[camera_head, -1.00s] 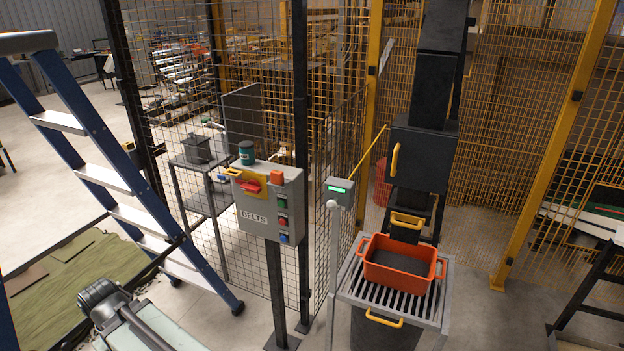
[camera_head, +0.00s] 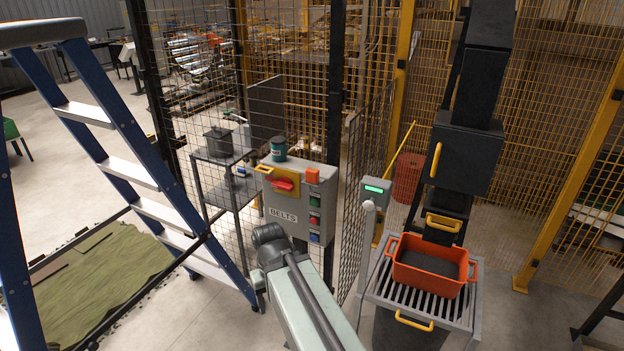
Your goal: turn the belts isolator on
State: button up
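The belts isolator is a red rotary handle (camera_head: 283,185) on a yellow plate, on the front of a grey control box (camera_head: 285,210) labelled BELTS. The handle looks roughly level, but its exact position is too small to read. A yellow loop (camera_head: 263,170) sticks out at the plate's upper left. Coloured buttons run down the box's right side, under an orange block (camera_head: 312,176). My arm reaches up from the bottom of the view, and its dark joint is just below and in front of the box. My gripper does not show.
A blue stepladder (camera_head: 130,170) stands at left by a green sheet. Mesh fencing (camera_head: 185,90) rises behind the box. A teal tin (camera_head: 278,148) sits on the box. At right are a post with a green-lit reader (camera_head: 374,190) and an orange crate (camera_head: 428,275) on a slatted stand.

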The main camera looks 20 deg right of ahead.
aim_at(283, 183)
jog(key=u, duration=1.45)
jog(key=i, duration=0.4)
jog(key=u, duration=0.35)
